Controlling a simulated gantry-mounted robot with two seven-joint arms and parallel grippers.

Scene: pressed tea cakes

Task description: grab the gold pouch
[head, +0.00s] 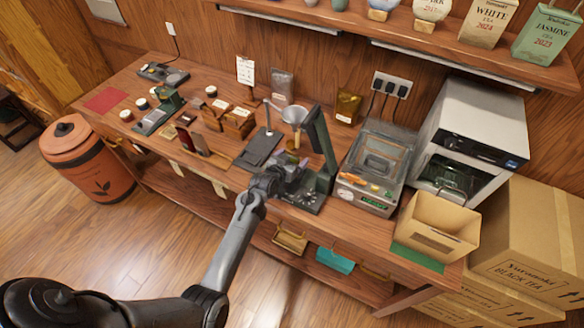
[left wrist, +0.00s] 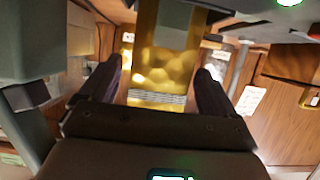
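In the left wrist view a shiny gold pouch (left wrist: 165,62) fills the space between my left gripper's fingers (left wrist: 158,90). A ribbed band crosses its near end. A narrow gap shows on each side, so the fingers look open around it. In the head view my left gripper (head: 292,178) is at the dark machine on the bench. A small gold patch (head: 292,143) shows below the metal funnel (head: 295,116), partly hidden. Another gold pouch (head: 347,106) with a white label stands against the back wall. My right gripper is not in view.
A dark green upright (head: 321,148) rises close beside my left gripper. A vacuum sealer (head: 378,162) and a cardboard box (head: 437,228) are to the right. Wooden boxes (head: 237,122) and a silver pouch (head: 283,84) are to the left and behind.

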